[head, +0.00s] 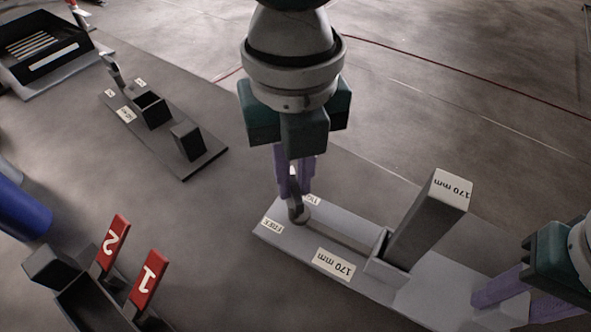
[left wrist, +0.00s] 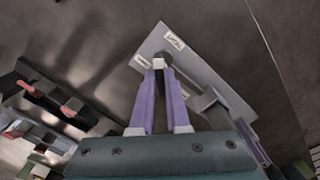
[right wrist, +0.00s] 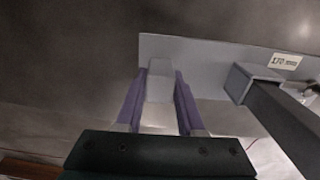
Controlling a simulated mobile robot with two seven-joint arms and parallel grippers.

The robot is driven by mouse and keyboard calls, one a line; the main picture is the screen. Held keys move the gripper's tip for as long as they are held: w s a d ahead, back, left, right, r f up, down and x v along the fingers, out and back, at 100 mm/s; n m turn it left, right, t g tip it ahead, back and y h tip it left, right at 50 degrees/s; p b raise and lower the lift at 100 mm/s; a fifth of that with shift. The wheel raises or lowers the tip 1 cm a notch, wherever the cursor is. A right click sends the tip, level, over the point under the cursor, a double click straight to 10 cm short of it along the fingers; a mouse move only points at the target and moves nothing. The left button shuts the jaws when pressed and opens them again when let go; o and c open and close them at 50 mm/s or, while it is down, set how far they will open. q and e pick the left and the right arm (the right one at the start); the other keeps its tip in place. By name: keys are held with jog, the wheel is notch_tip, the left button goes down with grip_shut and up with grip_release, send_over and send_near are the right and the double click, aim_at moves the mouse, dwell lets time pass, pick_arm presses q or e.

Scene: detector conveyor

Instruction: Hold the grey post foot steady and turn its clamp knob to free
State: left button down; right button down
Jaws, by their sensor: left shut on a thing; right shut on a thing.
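The grey post foot (head: 345,240) is a long flat plate carrying a square socket that holds a tilted dark post (head: 435,222) marked 170 mm. Its clamp knob (head: 299,211), a dark disc with an upright lever, is at the plate's left end, between two small labels too small to read surely. My left gripper (head: 294,188) points down from above, shut on the knob's lever; the left wrist view shows its fingertips there (left wrist: 160,66). My right gripper (head: 500,300) is shut on a grey upright block (right wrist: 160,82) on the foot's other end.
A darker plate (head: 190,165) with a socket, block and lever lies at the upper left. A black slotted tray (head: 40,70) is beyond it. Red tags 2 (head: 113,243) and 1 (head: 148,278) stand on a dark rack at the lower left. A blue cylinder (head: 18,210) is at the left edge.

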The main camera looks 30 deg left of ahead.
aim_at(293, 185)
pick_arm(q)
jog(key=shift+n, duration=0.3)
jog(key=n, duration=0.4)
jog(key=shift+n, duration=2.2)
jog(key=c, duration=0.9)
grip_release()
notch_tip(293, 185, up, 12)
